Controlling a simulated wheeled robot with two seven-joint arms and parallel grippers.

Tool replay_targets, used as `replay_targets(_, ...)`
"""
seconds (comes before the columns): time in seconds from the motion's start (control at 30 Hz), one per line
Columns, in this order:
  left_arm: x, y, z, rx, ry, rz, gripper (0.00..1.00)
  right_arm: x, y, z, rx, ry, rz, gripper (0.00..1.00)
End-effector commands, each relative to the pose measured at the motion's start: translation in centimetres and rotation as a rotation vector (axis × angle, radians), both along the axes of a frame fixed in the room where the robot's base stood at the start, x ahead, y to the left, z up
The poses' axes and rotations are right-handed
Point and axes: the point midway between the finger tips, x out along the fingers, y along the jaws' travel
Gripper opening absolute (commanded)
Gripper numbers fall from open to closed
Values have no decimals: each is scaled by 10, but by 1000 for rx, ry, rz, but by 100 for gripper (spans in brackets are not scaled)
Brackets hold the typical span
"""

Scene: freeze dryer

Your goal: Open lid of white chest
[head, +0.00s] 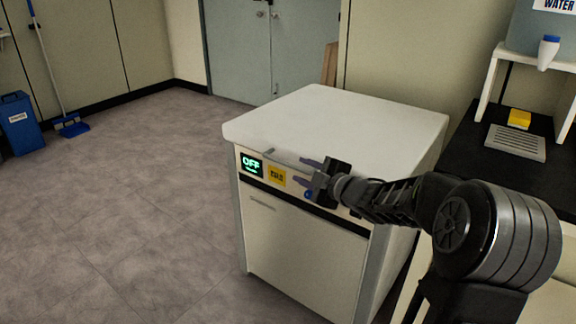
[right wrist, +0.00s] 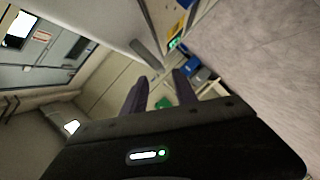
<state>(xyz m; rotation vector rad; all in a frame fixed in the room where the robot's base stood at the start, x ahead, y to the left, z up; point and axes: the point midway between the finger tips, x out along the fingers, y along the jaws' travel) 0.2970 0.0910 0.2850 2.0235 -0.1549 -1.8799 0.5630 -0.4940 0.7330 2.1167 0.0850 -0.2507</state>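The white chest (head: 305,235) stands in the middle of the head view. Its thick white lid (head: 340,125) lies flat and closed on top. A thin grey handle bar (head: 285,158) runs along the front below the lid edge. My right gripper (head: 304,172) is at the front edge of the lid, by the bar's right part. In the right wrist view its two fingers (right wrist: 160,85) stand apart, with the grey bar (right wrist: 146,54) just beyond the tips and the chest's white surface (right wrist: 90,35) beside them. I cannot tell whether they touch the bar. My left gripper is not in view.
An OFF display (head: 251,165) and a yellow label (head: 276,176) are on the chest front. A black counter (head: 478,165) with a grey drain tray (head: 516,142) stands close on the right. A blue bin (head: 20,125) is far left. Open floor (head: 130,190) lies left of the chest.

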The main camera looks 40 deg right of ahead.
Motion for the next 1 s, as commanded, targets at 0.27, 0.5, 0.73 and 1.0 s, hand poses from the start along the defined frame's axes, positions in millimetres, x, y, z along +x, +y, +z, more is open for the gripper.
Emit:
replay_targets(0.27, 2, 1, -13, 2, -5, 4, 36, 35, -1, -11, 1, 0, 2, 34)
replay_targets(0.5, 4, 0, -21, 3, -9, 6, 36, 67, -2, -16, 1, -1, 1, 34)
replay_targets(0.73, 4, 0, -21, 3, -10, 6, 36, 73, -3, -16, 2, 0, 0, 34)
replay_targets(1.0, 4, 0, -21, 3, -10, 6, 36, 73, -2, -16, 1, 0, 0, 24)
